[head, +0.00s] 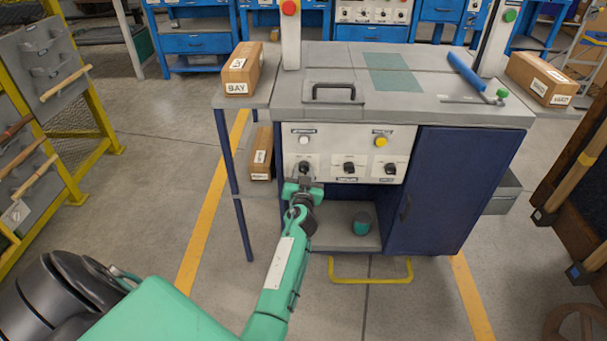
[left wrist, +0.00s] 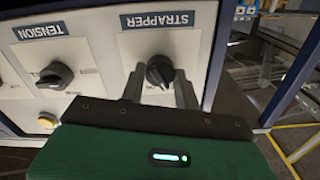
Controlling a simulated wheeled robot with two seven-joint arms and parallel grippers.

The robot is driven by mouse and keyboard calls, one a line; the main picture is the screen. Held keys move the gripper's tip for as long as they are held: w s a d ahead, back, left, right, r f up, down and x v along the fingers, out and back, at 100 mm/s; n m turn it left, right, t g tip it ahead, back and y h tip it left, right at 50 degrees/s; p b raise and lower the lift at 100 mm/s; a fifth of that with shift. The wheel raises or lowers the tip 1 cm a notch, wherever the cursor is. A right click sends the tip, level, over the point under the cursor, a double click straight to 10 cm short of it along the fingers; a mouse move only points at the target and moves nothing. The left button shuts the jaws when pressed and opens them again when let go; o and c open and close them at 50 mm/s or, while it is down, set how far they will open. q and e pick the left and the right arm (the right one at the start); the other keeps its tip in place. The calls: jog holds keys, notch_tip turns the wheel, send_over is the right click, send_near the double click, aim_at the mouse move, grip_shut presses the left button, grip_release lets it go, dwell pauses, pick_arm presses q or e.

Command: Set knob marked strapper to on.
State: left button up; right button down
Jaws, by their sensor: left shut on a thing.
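The strapper knob (left wrist: 159,72) is a round black knob on a pale plate in the left wrist view, beside its STRAPPER label. In the head view the same knob (head: 304,167) is the leftmost of three in the lower row on the white panel (head: 331,143). My left gripper (head: 304,180) reaches it from the front. Its two fingers (left wrist: 160,86) are shut on the knob, one on each side. The fingers partly cover the knob, and I cannot tell which setting it points to. My right gripper is not in view.
The tension knob (left wrist: 56,75) sits beside the strapper knob. A white button (head: 304,140) and a yellow button (head: 380,141) are above the knobs. A blue cabinet door (head: 455,190) is to the right. A cup (head: 361,223) stands on the shelf below.

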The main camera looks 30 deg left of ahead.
pick_arm(q)
jog(key=m, duration=0.3)
jog(key=shift+f+b, duration=0.1)
jog(key=shift+b, duration=0.25)
jog(key=m, duration=0.2)
jog(key=shift+m, duration=2.9)
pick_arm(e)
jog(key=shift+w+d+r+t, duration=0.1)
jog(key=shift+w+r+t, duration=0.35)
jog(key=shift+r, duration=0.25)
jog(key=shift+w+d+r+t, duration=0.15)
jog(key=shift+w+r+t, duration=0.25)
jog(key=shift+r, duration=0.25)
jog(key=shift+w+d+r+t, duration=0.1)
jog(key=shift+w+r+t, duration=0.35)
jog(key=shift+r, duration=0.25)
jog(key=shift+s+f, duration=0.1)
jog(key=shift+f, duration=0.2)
pick_arm(q)
jog(key=o, duration=1)
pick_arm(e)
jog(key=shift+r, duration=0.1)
